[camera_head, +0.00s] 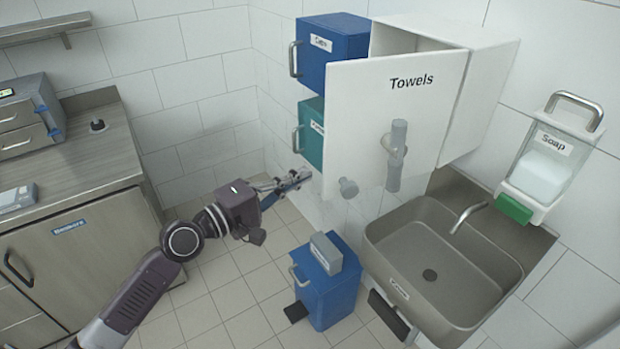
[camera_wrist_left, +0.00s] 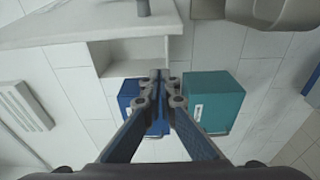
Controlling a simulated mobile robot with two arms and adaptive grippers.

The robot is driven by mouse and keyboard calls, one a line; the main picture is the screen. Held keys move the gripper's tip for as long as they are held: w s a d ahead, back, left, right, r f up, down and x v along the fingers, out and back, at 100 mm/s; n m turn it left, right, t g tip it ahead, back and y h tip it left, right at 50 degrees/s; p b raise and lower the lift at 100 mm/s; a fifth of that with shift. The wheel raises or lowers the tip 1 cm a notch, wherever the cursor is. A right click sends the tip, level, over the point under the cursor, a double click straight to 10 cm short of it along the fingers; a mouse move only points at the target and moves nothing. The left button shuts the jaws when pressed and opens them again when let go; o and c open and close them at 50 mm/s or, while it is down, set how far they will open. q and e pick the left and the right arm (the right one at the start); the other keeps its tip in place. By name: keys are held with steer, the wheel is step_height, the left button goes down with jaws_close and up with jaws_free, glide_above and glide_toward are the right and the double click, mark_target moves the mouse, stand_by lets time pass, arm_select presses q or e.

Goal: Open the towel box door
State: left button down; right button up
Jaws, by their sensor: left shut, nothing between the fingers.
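The white towel box (camera_head: 485,90) hangs on the wall above the sink. Its door (camera_head: 360,110), labelled "Towels", stands swung out from the box, with a gap at the top left into the interior. A grey cylindrical handle (camera_head: 396,155) is on the door's face. The left wrist view shows the door (camera_wrist_left: 75,25) from below and the open box interior (camera_wrist_left: 125,58). My left gripper (camera_head: 298,178) is shut and empty, just left of the door's lower left corner. Its fingertips (camera_wrist_left: 161,76) meet in the left wrist view. My right gripper is not in view.
A blue box (camera_head: 335,45) and a teal box (camera_head: 310,130) hang left of the towel box. A sink (camera_head: 430,250) and soap dispenser (camera_head: 545,165) are at right. A blue bin (camera_head: 328,290) stands on the floor. A counter (camera_head: 85,160) is at left.

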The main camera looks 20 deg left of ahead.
arm_select(q)
steer(key=s+d+p, duration=0.2)
steer(key=d, duration=0.1)
stand_by(0.4)
